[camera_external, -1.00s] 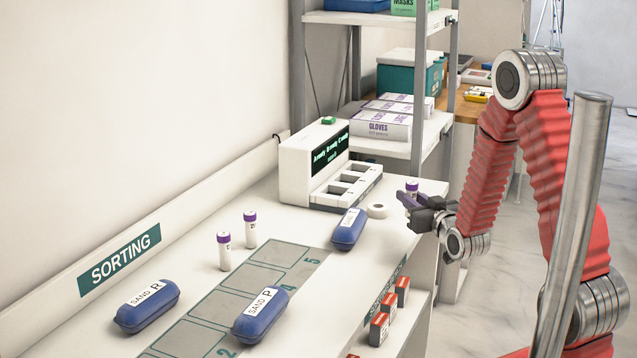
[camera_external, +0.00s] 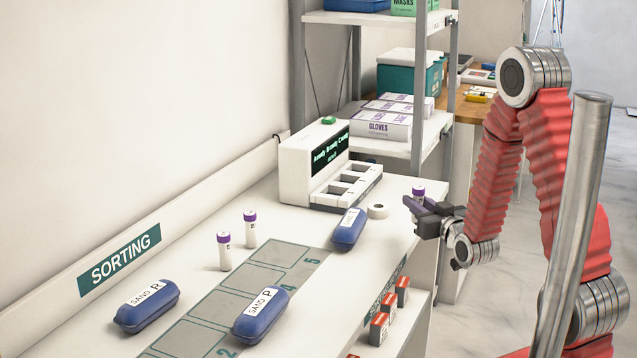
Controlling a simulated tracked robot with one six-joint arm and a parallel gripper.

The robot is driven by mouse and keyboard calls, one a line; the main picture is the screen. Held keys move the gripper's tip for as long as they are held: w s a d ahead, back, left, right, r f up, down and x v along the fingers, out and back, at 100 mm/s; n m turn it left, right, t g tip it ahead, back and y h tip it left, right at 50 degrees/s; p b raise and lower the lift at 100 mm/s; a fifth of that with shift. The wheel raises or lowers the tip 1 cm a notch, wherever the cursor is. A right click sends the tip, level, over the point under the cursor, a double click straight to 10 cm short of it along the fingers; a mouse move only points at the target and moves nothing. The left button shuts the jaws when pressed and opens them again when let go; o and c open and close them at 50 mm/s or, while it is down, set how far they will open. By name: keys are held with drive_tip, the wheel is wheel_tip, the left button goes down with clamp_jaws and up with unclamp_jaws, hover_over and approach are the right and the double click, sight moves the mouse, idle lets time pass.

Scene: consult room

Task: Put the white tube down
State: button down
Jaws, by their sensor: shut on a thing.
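My gripper (camera_external: 420,207) is shut on a white tube with a purple cap (camera_external: 418,191), at the right edge of the white table (camera_external: 290,215). The tube looks upright; the fingers hide its lower part, and I cannot tell whether it touches the table. Two more white tubes with purple caps, a nearer one (camera_external: 224,253) and a farther one (camera_external: 250,232), stand upright on the table at the left.
Blue sandbags labelled SAND lie on the table, one (camera_external: 348,229) near a white tape roll (camera_external: 377,211). A white analyser (camera_external: 318,165) with open slots stands at the back. Small red-and-white boxes (camera_external: 380,328) line a lower ledge. Numbered grey squares (camera_external: 222,306) are partly free.

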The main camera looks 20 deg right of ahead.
wheel_tip(320, 180, down, 6)
drive_tip(key=s, duration=0.2)
drive_tip(key=shift+s, duration=0.4)
drive_tip(key=shift+d+r, duration=0.1)
drive_tip(key=shift+d, duration=0.05)
idle(0.5)
drive_tip(key=w+d+r+y, duration=0.1)
drive_tip(key=w+d+r, duration=0.2)
drive_tip(key=w, duration=0.6)
drive_tip(key=w+d+r+n+y, duration=0.1)
drive_tip(key=w+d+r, duration=0.2)
drive_tip(key=w+d, duration=0.3)
drive_tip(key=w+d+r+n+y, duration=0.1)
drive_tip(key=w+d+r, duration=0.2)
drive_tip(key=w, duration=1.1)
drive_tip(key=shift+d+r, duration=0.4)
drive_tip(key=shift+d, duration=0.85)
drive_tip(key=shift+f, duration=0.1)
